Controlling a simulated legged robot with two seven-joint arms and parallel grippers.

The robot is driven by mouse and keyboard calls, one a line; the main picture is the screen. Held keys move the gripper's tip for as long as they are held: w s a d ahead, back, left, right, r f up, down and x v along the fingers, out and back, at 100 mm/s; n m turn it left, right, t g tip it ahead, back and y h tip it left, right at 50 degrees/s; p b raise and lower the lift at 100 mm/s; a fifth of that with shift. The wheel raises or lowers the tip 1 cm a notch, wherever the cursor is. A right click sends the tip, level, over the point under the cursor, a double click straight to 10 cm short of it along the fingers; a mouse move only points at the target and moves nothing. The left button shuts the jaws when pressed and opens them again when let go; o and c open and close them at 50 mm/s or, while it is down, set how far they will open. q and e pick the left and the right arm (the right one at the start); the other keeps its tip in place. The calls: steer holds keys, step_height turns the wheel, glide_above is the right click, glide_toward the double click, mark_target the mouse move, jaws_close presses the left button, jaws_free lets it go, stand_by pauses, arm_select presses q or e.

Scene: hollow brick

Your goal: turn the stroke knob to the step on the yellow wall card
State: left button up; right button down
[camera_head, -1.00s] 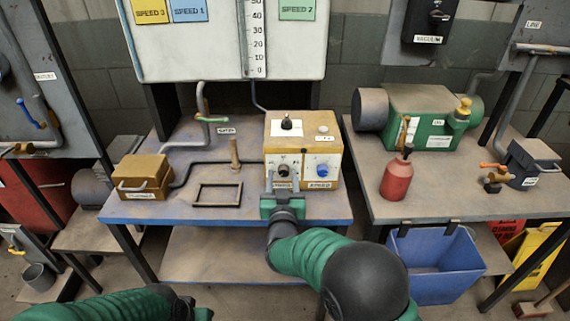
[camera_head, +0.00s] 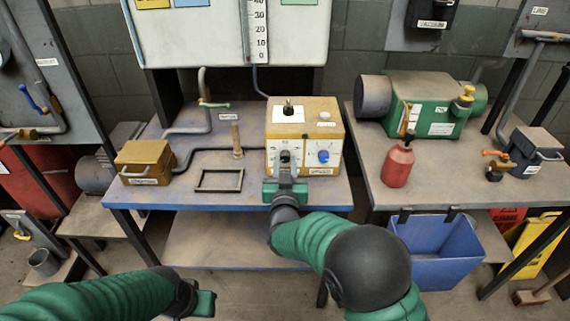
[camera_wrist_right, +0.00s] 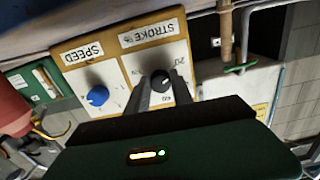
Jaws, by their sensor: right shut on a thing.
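The stroke knob (camera_head: 285,157) is dark and sits on the left white panel of the yellow control box (camera_head: 334,130). In the right wrist view the stroke knob (camera_wrist_right: 161,80) shows between the fingertips, with a pale mark on it and the numbers 20 and 60 near it. My right gripper (camera_head: 285,163) is shut on the stroke knob; it also shows in the right wrist view (camera_wrist_right: 154,90). The yellow wall card (camera_head: 152,3) is cut off at the top edge, so its words are hidden. My left gripper (camera_head: 204,303) is low and away from the box; its fingers do not show clearly.
A blue speed knob (camera_head: 323,156) sits right of the stroke knob. A dark knob (camera_head: 288,107) stands on the box top. A wooden peg (camera_head: 237,140), a black frame (camera_head: 219,180) and a brown box (camera_head: 143,163) share the bench. A red bottle (camera_head: 398,165) stands on the right bench.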

steer(key=m+b, duration=0.2)
steer(key=m, duration=0.1)
steer(key=shift+f+m+b, duration=0.15)
steer(key=shift+m+b, duration=0.25)
steer(key=m+b, duration=0.3)
steer(key=m, duration=0.1)
steer(key=shift+m, duration=0.3)
steer(key=m+b, duration=0.4)
steer(key=shift+a+m, duration=0.1)
steer(key=shift+m, duration=0.2)
steer(key=m+b, duration=0.3)
steer(key=shift+f+m, duration=0.1)
steer(key=shift+m, duration=0.2)
steer(key=m+b, duration=1.4)
steer(key=shift+s+f, duration=0.1)
steer(key=shift+f, duration=0.05)
steer(key=m+b, duration=0.2)
steer(key=m, duration=0.1)
steer(key=shift+b, duration=0.35)
steer(key=shift+r+m+b, duration=0.25)
steer(key=shift+m+b, duration=0.3)
steer(key=shift+m, duration=0.35)
